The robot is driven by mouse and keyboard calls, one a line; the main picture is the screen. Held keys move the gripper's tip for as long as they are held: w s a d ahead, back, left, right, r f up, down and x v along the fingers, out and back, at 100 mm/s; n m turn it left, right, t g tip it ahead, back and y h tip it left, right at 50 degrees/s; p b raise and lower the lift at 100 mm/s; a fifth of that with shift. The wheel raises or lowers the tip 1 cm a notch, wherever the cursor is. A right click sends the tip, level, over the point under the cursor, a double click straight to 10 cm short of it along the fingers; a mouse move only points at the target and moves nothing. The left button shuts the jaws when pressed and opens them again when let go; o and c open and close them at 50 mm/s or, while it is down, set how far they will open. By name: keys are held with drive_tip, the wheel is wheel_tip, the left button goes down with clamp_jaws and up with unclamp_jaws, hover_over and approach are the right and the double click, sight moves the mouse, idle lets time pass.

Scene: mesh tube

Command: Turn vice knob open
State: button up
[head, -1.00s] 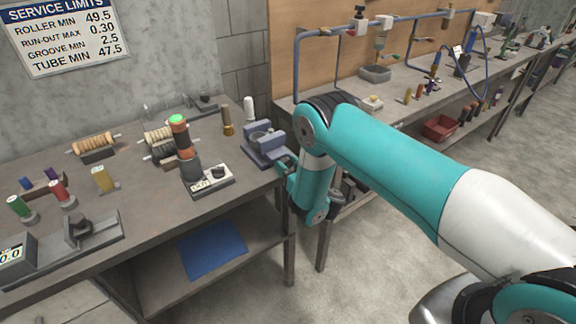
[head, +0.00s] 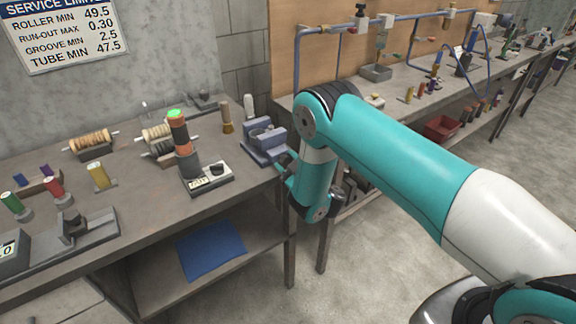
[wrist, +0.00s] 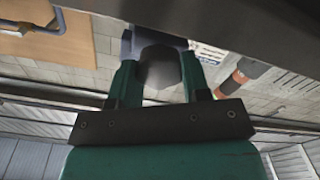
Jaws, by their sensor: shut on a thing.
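The blue-grey vice (head: 264,141) sits at the right end of the near bench, beside the bench edge. My gripper (head: 283,163) reaches it from the right, and my arm partly blocks the view of the contact. In the wrist view, the two green fingers of my gripper (wrist: 158,72) stand on either side of a dark grey round knob (wrist: 160,66) and are shut on it. A blue part of the vice (wrist: 128,44) shows behind the knob. How far the jaws are open cannot be told.
A dark tube with orange bands and a green top (head: 182,145) stands left of the vice by a white-faced gauge box (head: 208,178). Brass and white cylinders stand behind. The bench edge and its legs are close to my arm. A blue mat (head: 211,250) lies on the lower shelf.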

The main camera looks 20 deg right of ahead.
drive_tip(key=shift+f+n+b, duration=0.15)
drive_tip(key=shift+n+b, duration=0.3)
drive_tip(key=shift+n, duration=0.85)
drive_tip(key=o, duration=0.9)
drive_tip(key=shift+s, duration=0.1)
drive_tip(key=shift+o, duration=0.2)
